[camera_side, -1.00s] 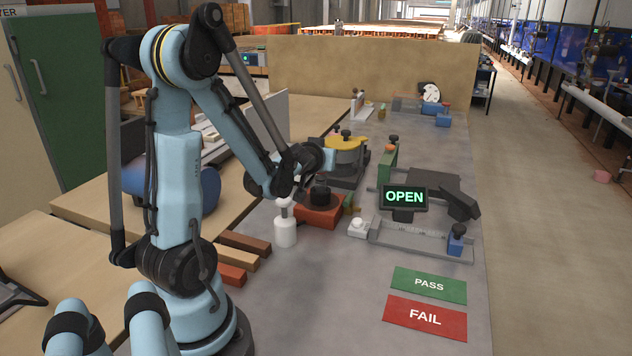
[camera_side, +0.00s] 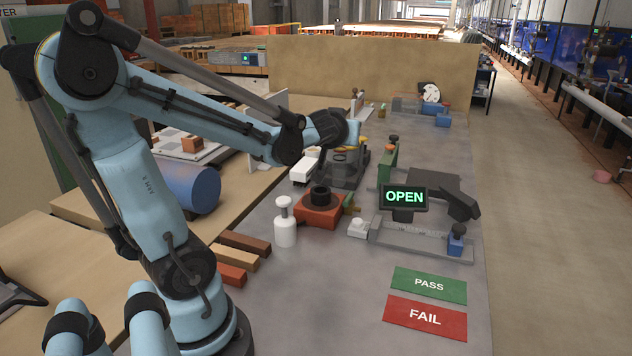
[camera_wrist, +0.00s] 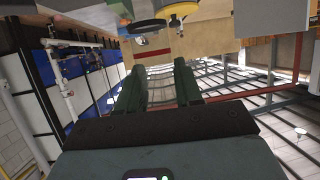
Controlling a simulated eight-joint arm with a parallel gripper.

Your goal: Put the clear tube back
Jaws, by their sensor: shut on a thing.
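My gripper (camera_wrist: 160,72) shows in the wrist view as two dark green fingers with a narrow gap. A faint, see-through, striped-looking patch lies between them, which fits the clear tube (camera_wrist: 162,88); its outline is hard to make out. The fingers are shut on it. In the side view the end of my arm (camera_side: 345,130) is over the yellow-topped dark fixture, above the work surface. The fingers and the tube cannot be made out clearly there. The red block with a black round collar (camera_side: 321,200) stands nearer the camera, below my gripper.
A white bottle-like item (camera_side: 285,225) stands left of the red block. An OPEN display (camera_side: 405,197) and grey rail fixture (camera_side: 420,240) are at right. PASS (camera_side: 429,285) and FAIL (camera_side: 425,318) mats lie in front. Several bricks (camera_side: 240,250) lie at left. Grey bench between is clear.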

